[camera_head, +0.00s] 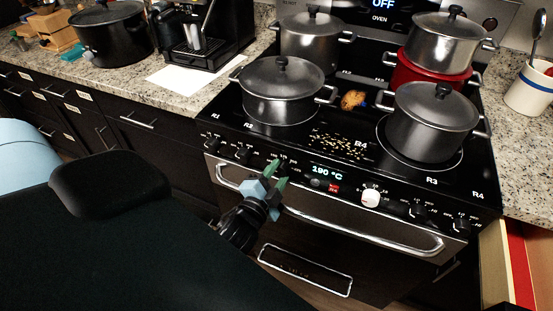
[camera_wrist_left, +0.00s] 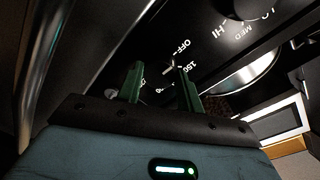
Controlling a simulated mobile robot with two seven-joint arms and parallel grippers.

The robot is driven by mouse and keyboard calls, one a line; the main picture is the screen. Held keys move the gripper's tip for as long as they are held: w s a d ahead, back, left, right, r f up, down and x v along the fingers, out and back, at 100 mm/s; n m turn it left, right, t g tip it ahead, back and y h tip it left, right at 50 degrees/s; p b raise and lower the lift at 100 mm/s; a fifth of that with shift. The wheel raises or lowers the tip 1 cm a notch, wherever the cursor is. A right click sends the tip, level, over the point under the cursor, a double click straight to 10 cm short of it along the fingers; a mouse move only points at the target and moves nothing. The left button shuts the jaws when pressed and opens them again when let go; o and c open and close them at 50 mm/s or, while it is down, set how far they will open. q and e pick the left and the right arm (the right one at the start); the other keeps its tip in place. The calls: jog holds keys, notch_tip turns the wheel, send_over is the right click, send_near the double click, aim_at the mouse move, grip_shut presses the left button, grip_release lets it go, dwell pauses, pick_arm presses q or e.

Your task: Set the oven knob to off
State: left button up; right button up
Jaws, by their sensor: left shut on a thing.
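The oven front panel (camera_head: 240,161) carries a row of dark knobs and one white knob (camera_head: 370,197). My left gripper (camera_head: 277,174) is at the panel, left of the lit display (camera_head: 327,171) reading 190 °C. In the left wrist view its two green fingers (camera_wrist_left: 161,80) are shut on a dark knob (camera_wrist_left: 160,84), which I take as the oven knob. OFF and 150 marks show just beyond it. The knob is mostly hidden by the fingers and shadow, so its exact setting cannot be read. My right gripper is not in view.
Dark pots stand on the cooktop, including a front-left pot (camera_head: 281,94) and a front-right pot (camera_head: 428,122). Small yellow pieces (camera_head: 340,146) lie between them. The oven handle (camera_head: 340,218) runs below the knobs. An open drawer (camera_head: 508,268) is at right.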

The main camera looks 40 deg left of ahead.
pick_arm(q)
jog(key=shift+n, duration=0.4)
jog(key=o, duration=1)
jog(key=shift+c, duration=0.2)
jog(key=shift+s, duration=0.1)
